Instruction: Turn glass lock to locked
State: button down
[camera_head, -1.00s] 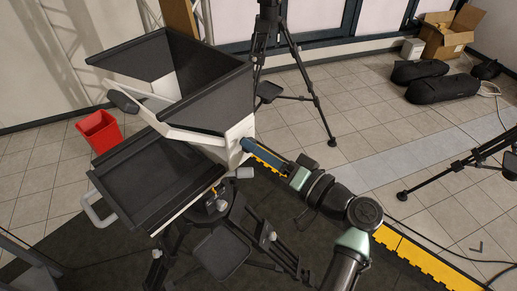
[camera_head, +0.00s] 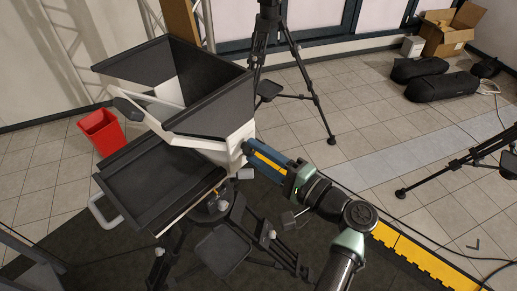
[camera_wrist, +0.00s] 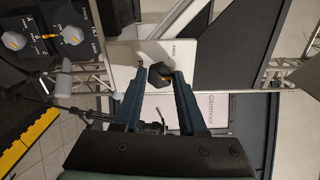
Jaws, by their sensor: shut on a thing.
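The glass lock is a dark knob (camera_wrist: 160,75) on a white plate (camera_wrist: 150,57) with small sideways lettering that I cannot read surely. In the head view my gripper (camera_head: 247,149) reaches the right side of the white frame (camera_head: 234,143) under the black hood (camera_head: 210,122); the knob is hidden there by the fingers.
A black tray (camera_head: 150,180) with a white handle juts out below the hood. Black tripod legs (camera_head: 265,230) stand close under my arm. In the wrist view, a black panel with grey knobs (camera_wrist: 72,38) is at upper left. A red bin (camera_head: 101,131) stands behind.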

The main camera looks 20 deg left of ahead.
jog(key=shift+m+p, duration=2.65)
jog(key=shift+m, duration=1.95)
jog(key=shift+c, duration=2.4)
grip_release()
jog(key=b+v, duration=0.5)
jog(key=v, duration=0.8)
